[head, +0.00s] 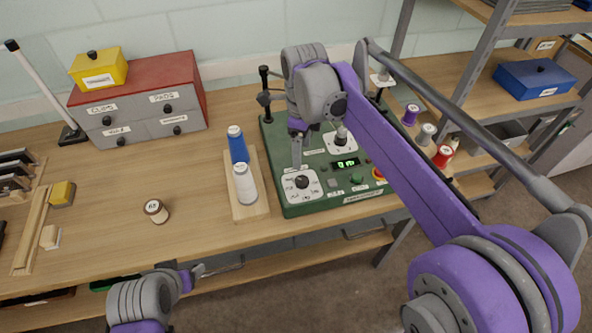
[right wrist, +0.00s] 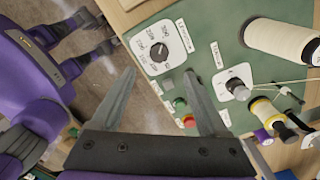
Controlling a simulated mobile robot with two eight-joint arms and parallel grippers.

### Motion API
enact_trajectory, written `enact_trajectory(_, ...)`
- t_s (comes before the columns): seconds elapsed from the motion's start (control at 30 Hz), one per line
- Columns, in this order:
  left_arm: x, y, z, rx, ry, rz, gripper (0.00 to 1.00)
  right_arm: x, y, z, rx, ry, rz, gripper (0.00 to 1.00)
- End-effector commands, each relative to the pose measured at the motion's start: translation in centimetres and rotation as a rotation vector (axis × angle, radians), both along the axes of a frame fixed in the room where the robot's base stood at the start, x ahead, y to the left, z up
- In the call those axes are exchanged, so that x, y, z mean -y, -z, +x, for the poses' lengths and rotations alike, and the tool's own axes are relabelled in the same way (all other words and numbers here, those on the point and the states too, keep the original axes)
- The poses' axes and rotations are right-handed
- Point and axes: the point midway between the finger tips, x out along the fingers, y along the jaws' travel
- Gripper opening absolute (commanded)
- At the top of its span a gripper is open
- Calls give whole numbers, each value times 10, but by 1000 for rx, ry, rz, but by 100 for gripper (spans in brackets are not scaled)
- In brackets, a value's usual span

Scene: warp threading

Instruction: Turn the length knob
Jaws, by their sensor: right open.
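The green winding machine (head: 285,205) stands on the bench. A white dial plate with a black knob (head: 302,182) is at its front left corner; it also shows in the right wrist view (right wrist: 158,51), ringed by small printed marks. I take this as the length knob, though its label is hard to read. My right gripper (head: 297,163) hangs just behind and above this knob. In the right wrist view its fingers (right wrist: 160,76) are spread and empty, with the knob between and beyond the tips, not touched. My left gripper (head: 198,271) is low, by the bench's front edge; its jaws are unclear.
A second dial plate with a grey knob (head: 341,136), a green display (head: 346,163) and buttons are on the machine. A wooden stand (head: 252,211) holding blue and white cones is close at left.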

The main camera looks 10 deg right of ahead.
Motion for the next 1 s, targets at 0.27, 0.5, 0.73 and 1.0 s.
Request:
enact_trajectory(0.27,0,4,-2,-4,0,0,70,0,38,0,-3,10,-1,78)
enact_trajectory(0.5,0,7,-3,-6,0,0,70,0,82,0,-1,9,0,78)
enact_trajectory(0.73,0,8,-4,-7,0,0,70,0,105,0,-1,9,0,78)
enact_trajectory(1.0,0,8,-4,-7,0,0,70,0,108,0,0,8,0,78)
